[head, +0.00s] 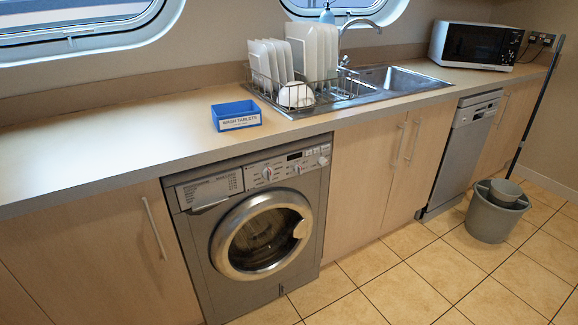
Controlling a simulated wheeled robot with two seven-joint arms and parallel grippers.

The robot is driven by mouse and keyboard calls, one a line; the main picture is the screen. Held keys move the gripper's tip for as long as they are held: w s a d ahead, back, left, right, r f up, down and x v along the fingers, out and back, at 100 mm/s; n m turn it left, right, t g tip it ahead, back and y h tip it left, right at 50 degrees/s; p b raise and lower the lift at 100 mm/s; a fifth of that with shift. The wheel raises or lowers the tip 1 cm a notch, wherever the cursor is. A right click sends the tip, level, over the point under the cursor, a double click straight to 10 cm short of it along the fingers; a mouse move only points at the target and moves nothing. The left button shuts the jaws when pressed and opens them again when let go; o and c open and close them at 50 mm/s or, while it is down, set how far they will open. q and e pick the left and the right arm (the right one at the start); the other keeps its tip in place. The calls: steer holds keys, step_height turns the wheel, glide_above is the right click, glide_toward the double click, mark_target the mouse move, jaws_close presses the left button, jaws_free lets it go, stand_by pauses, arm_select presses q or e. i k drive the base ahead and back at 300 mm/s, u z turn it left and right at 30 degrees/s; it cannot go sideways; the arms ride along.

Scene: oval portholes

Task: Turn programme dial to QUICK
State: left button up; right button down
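A grey washing machine (200,248) stands under the counter, with its round door (262,236) shut. A dark display (294,156) sits above the knobs. Neither of my grippers is in view.
A blue box labelled as wash tablets (236,115) stands on the counter (90,145) above the machine. A dish rack (318,98), sink (390,84) and microwave (476,44) lie to the right. A bucket (490,220) stands on the tiles. Floor before the machine is clear.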

mark_target(269, 172)
steer(key=u, duration=0.45)
steer(key=k, duration=0.55)
steer(key=u, duration=0.3)
steer(key=i, duration=1.45)
steer(key=u, duration=0.1)
